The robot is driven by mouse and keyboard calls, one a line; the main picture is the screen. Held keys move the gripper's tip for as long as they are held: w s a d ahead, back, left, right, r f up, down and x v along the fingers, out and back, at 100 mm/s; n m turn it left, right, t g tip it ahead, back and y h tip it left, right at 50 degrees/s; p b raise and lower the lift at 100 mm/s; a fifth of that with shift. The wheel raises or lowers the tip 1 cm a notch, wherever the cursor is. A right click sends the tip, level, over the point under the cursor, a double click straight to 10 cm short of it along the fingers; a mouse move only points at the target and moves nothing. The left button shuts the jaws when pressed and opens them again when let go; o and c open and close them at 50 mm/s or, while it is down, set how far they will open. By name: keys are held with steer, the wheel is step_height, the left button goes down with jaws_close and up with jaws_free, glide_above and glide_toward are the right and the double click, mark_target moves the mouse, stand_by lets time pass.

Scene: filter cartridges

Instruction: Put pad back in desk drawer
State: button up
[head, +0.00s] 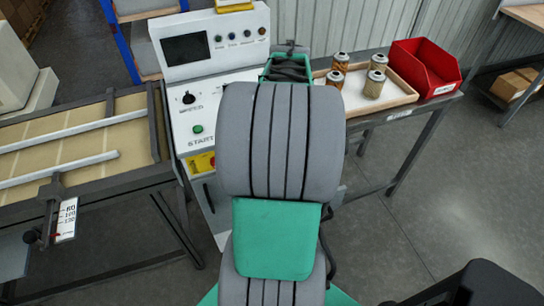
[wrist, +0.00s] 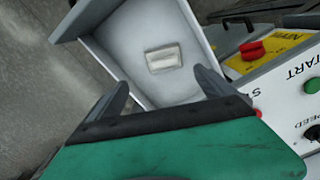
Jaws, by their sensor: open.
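A small off-white pad (wrist: 163,58) lies on the floor of the open, light grey desk drawer (wrist: 199,38) in the wrist view. My gripper (wrist: 161,82) is open, with its two dark fingers spread to either side at the near part of the drawer. Nothing is between the fingers, and the pad lies a little beyond the tips. The exact height of the fingers over the drawer floor is hard to tell. In the head view my arm hides my gripper, the pad and most of the drawer.
The control panel (head: 224,95) stands beside the drawer, with a red stop button on yellow (wrist: 252,50) close to its right. A wooden tray (head: 402,97) of metal filter cartridges and a red bin (head: 425,68) stand on the bench. A conveyor (head: 90,135) is at left.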

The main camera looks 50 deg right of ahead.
steer(key=w+a+r+n+t, duration=0.1)
steer(key=w+a+r+n, duration=0.1)
steer(key=w+a, duration=0.3)
steer(key=w+a+r+n, duration=0.1)
steer(key=w+a+n, duration=0.1)
steer(key=a, duration=0.5)
steer(key=a+r+n+t, duration=0.1)
steer(key=a+n, duration=0.5)
steer(key=a, duration=1.4)
steer(key=shift+r+n+t, duration=0.25)
steer(key=shift+n+t, duration=0.15)
steer(key=shift+t, duration=0.4)
steer(key=shift+d, duration=0.1)
